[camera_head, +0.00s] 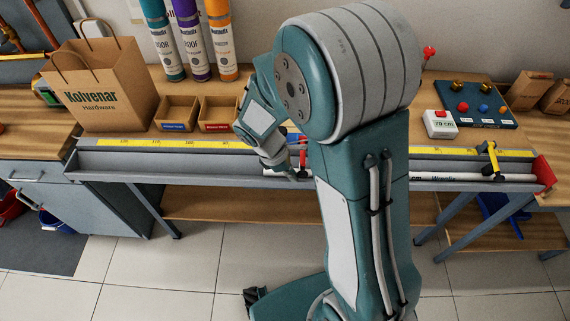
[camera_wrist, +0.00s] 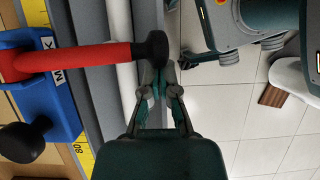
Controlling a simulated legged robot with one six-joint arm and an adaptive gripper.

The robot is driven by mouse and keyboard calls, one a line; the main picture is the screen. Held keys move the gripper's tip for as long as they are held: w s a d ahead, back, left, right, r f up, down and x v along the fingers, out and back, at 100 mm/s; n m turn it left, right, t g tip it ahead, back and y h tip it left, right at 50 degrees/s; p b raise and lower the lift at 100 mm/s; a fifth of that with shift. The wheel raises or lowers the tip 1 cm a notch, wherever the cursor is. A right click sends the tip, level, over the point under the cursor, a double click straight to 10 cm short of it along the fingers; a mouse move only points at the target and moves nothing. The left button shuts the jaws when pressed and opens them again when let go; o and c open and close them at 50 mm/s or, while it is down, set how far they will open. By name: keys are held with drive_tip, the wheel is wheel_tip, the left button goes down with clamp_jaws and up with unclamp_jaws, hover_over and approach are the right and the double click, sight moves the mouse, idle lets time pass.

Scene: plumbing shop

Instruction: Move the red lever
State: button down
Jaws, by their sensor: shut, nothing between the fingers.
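The red lever (camera_wrist: 82,58) stands out from a blue block (camera_wrist: 50,90) in the wrist view and ends in a black knob (camera_wrist: 151,48). Part of a white label shows on the block. The lever also shows small in the head view (camera_head: 303,147), partly beside my arm. My gripper (camera_wrist: 158,88) is shut and empty. Its fingertips are right at the knob's edge in the wrist view; I cannot tell whether they touch it. In the head view my gripper (camera_head: 301,173) is low at the front edge of the grey trough, just below the lever.
A white pipe (camera_head: 445,177) lies along the grey trough (camera_head: 180,163), with a yellow bracket (camera_head: 492,158) and a red end plate (camera_head: 544,172) at right. A paper bag (camera_head: 100,85), small bins (camera_head: 177,113) and tubes (camera_head: 220,40) stand behind. Open floor lies in front.

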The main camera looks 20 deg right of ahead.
drive_tip(key=shift+d+f, duration=0.15)
drive_tip(key=shift+f, duration=0.3)
drive_tip(key=shift+r, duration=0.1)
drive_tip(key=shift+s+r+g, duration=0.1)
drive_tip(key=shift+r+g, duration=0.3)
drive_tip(key=shift+s+r, duration=0.15)
drive_tip(key=shift+r, duration=0.6)
